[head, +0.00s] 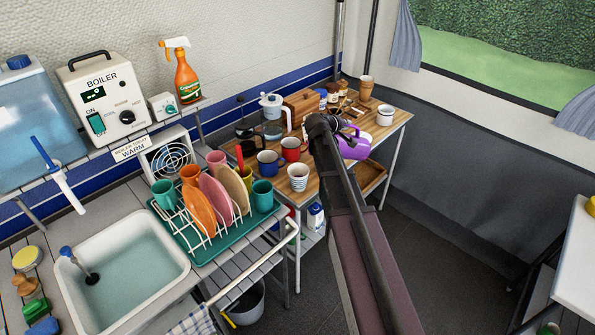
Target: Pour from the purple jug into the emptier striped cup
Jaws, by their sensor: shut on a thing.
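The purple jug (355,148) is near the right front part of the wooden table, partly hidden by my arm. My gripper (346,126) is shut on it near its top. I cannot tell whether the jug is off the tabletop or how far it tilts.
A blue mug (268,164) and a red mug (290,150) stand behind the striped cup. A dish rack (205,245) with plates and cups is at the left, near a water-filled sink (120,285).

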